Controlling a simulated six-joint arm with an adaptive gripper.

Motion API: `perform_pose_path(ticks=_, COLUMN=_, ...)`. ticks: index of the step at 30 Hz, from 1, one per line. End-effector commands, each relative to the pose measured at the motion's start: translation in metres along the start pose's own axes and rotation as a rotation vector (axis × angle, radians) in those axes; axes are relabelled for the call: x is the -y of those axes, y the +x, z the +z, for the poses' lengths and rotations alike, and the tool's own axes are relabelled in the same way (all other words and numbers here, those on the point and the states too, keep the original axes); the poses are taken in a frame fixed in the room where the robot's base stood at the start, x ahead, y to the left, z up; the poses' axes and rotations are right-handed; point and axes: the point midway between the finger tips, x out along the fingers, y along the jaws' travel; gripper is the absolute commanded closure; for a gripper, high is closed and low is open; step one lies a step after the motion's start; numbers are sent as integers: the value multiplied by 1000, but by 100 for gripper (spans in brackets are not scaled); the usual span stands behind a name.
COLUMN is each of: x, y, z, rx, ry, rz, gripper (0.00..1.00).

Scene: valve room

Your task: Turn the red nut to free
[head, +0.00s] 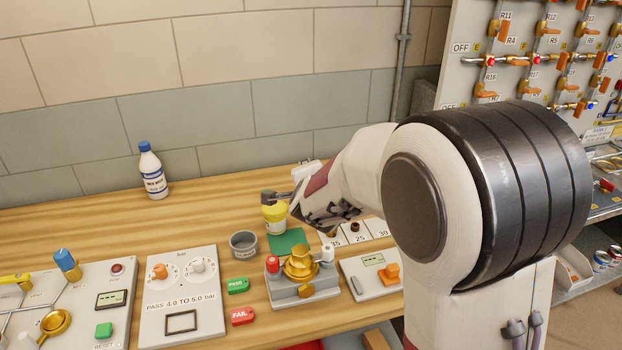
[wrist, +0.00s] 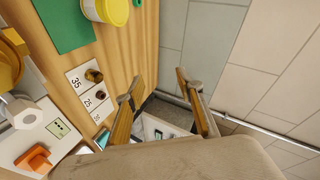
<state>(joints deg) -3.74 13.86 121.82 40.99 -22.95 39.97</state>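A small red nut-like piece (head: 272,264) stands at the left of a grey valve block (head: 305,289) with a brass hexagonal body (head: 300,262) on top. A white piece (head: 327,253) stands at the block's right. My gripper (head: 284,197) is above the bench behind the block, near a yellow-topped tub, apart from the red piece. In the wrist view my gripper (wrist: 158,78) has its two fingers spread with nothing between them. That view shows the white piece (wrist: 22,112) and part of the brass body at the left edge; the red piece is out of it.
The yellow-topped tub (head: 274,217), grey cup (head: 243,244) and green mat (head: 288,241) are behind the block. A numbered strip (wrist: 84,98) holds small dark fittings. A bottle (head: 152,172) stands by the wall.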

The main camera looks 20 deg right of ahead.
Motion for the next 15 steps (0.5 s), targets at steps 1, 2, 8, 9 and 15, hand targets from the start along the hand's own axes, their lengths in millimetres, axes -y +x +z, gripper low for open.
perform_pose_path(ticks=1, x=0, y=0, z=0, rx=0, ry=-1, rz=0, gripper=63)
perform_pose_path(ticks=2, x=0, y=0, z=0, rx=-1, ry=-1, rz=0, gripper=63)
perform_pose_path(ticks=8, x=0, y=0, z=0, rx=0, ry=0, rz=0, gripper=73)
perform_pose_path(ticks=9, x=0, y=0, z=0, rx=1, ry=-1, rz=0, gripper=73)
perform_pose_path(ticks=15, x=8, y=-5, z=14, rx=20, ry=-10, rz=-15, gripper=73)
